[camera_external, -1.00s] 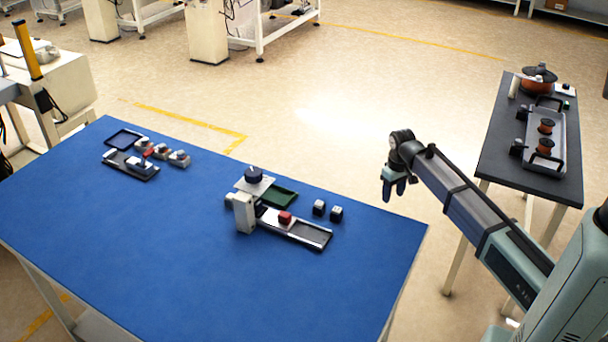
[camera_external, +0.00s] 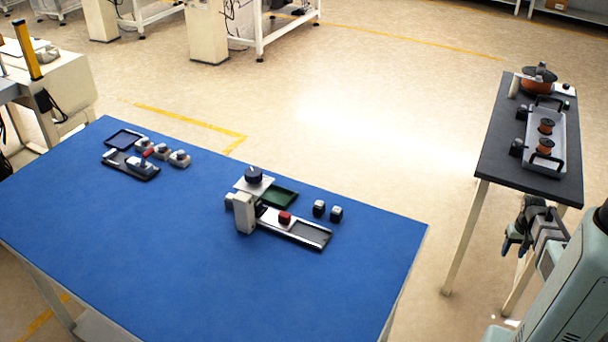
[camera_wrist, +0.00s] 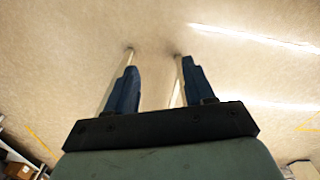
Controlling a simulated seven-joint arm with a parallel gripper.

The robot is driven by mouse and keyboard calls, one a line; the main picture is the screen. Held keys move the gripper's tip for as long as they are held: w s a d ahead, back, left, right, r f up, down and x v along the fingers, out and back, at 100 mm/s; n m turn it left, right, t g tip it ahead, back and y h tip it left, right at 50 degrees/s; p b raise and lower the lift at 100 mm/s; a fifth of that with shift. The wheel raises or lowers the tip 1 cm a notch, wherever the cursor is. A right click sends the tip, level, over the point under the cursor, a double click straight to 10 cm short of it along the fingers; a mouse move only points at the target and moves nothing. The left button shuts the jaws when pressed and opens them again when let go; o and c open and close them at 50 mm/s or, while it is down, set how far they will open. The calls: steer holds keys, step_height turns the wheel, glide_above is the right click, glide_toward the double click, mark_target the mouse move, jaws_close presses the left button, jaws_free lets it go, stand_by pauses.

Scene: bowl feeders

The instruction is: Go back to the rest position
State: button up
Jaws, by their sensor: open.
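My gripper (camera_external: 510,240) hangs at the right in the external view, close to my base and below the dark side table. It is away from the blue table. In the wrist view my gripper (camera_wrist: 155,80) shows two dark blue fingers, apart and empty, with only pale floor and thin light table legs beyond them.
The blue table (camera_external: 200,270) carries a feeder (camera_external: 243,212) with a red piece (camera_external: 284,217) on its track, and a smaller station (camera_external: 130,163) at the left. The dark side table (camera_external: 495,155) holds a tray with orange spools (camera_external: 546,126). Open floor lies between the tables.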

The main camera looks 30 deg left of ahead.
steer(key=s+d+f+m, duration=0.2)
steer(key=s+d, duration=0.2)
steer(key=d, duration=0.4)
steer(key=s+d+f+m, duration=0.2)
steer(key=s+d, duration=0.2)
steer(key=d, duration=0.4)
steer(key=s+f+g, duration=0.3)
steer(key=s+f, duration=0.7)
steer(key=s, duration=0.4)
steer(key=s+f+g, duration=0.3)
steer(key=s+f, duration=0.7)
steer(key=s, duration=0.4)
steer(key=shift+s+f+g, duration=0.15)
steer(key=shift+s+g, duration=0.25)
